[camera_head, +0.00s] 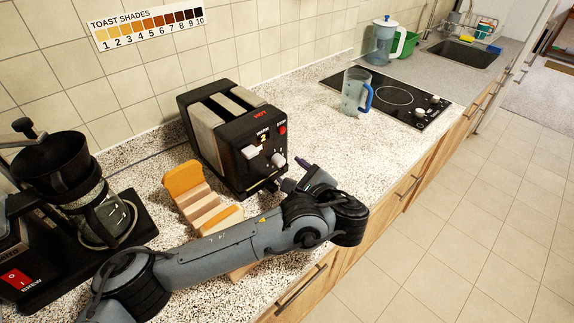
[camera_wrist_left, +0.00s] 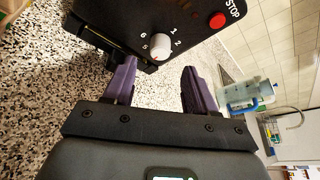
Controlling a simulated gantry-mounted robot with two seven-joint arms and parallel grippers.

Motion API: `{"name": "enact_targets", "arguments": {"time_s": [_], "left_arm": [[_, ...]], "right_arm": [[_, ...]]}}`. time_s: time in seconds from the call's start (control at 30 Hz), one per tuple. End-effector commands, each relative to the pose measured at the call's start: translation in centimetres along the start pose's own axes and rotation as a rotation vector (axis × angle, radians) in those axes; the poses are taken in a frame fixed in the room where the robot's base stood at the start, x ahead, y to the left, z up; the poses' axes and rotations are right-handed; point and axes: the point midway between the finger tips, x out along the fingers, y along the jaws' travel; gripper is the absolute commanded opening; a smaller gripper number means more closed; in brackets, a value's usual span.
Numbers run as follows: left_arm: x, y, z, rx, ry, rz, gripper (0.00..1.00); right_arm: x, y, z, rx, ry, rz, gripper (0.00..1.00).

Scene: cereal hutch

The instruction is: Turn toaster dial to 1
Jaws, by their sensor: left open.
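The black toaster (camera_head: 235,135) stands on the speckled counter, its control face toward the front right. Its white dial (camera_head: 278,160) is low on that face, and a small "2" shows lit above it. My left gripper (camera_head: 279,186) is close in front of the toaster, just below the dial. In the wrist view my left gripper (camera_wrist_left: 160,82) has its two purple fingers apart with nothing between them, the dial just beyond the gap.
A red stop button (camera_wrist_left: 217,20) sits beside the dial. A white lever knob (camera_head: 250,152) is left of it. A bread holder (camera_head: 202,200) with slices and a coffee maker (camera_head: 75,195) stand to the left. A jug (camera_head: 355,92) stands by the cooktop (camera_head: 393,97).

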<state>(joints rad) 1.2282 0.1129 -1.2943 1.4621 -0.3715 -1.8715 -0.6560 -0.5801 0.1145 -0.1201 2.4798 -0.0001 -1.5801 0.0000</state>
Motion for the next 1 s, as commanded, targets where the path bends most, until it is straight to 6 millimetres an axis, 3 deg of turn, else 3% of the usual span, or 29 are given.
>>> {"name": "enact_targets", "arguments": {"time_s": [0.2, 0.4, 0.87, 1.0], "left_arm": [[-3.6, -0.1, 0.1, 0.000, 0.002, -0.001, 0.56], [-5.3, 0.0, 0.0, 0.000, 0.001, 0.000, 0.56], [-5.6, 0.0, 0.0, 0.007, 0.000, 0.001, 0.57], [-5.7, -0.5, -0.7, 0.084, 0.039, -0.029, 0.57]], "right_arm": [[-0.8, 0.1, -0.2, -0.004, -0.001, 0.003, 0.52], [-1.1, 0.3, -0.3, -0.009, -0.001, 0.007, 0.52], [-1.1, 0.2, -0.3, -0.006, -0.001, 0.005, 0.52], [-1.1, 0.1, -0.3, -0.003, 0.000, 0.003, 0.52]]}}
